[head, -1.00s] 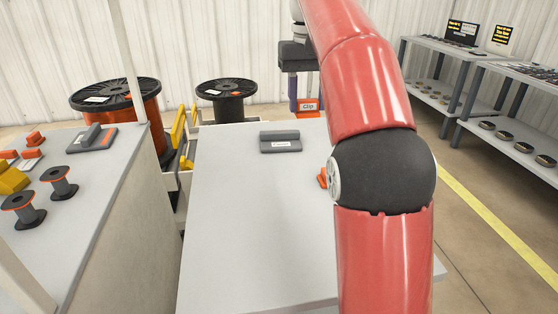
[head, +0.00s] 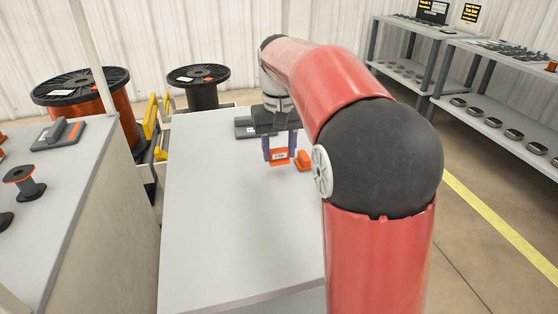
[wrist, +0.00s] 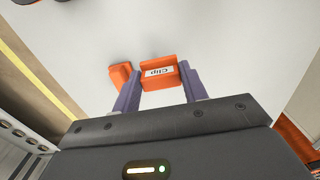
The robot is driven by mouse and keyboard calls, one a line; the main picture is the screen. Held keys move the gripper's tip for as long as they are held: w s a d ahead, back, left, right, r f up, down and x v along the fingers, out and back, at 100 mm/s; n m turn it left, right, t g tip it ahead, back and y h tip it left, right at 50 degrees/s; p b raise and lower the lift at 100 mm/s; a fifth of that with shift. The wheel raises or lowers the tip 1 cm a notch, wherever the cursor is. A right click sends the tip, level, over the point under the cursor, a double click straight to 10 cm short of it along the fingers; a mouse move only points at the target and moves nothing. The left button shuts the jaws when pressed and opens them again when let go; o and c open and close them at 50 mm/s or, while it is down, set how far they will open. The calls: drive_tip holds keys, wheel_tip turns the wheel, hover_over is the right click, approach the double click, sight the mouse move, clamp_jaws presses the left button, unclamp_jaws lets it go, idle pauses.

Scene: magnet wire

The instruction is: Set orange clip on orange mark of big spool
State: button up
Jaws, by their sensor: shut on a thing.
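My gripper (head: 280,150) is shut on an orange clip (head: 279,158) with a white "Clip" label. It holds the clip over the grey table; the height above the top is hard to judge. In the wrist view, the clip (wrist: 158,73) sits between the two purple fingers. A large black-flanged spool (head: 82,84) wound with copper wire stands at the back left, with a white label on top. A second black spool (head: 197,76) stands behind the table, with a small orange mark (head: 207,79) on its top flange.
Another orange piece (head: 302,160) is right beside the held clip on the table (head: 215,215). A dark grey block (head: 244,127) lies at the table's back, partly behind my gripper. Yellow posts (head: 151,122) stand beside the copper spool. The table's front left is clear.

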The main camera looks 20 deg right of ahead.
sight(279, 151)
drive_tip(key=shift+f, duration=1.85)
drive_tip(key=o, duration=1)
drive_tip(key=shift+f, duration=0.1)
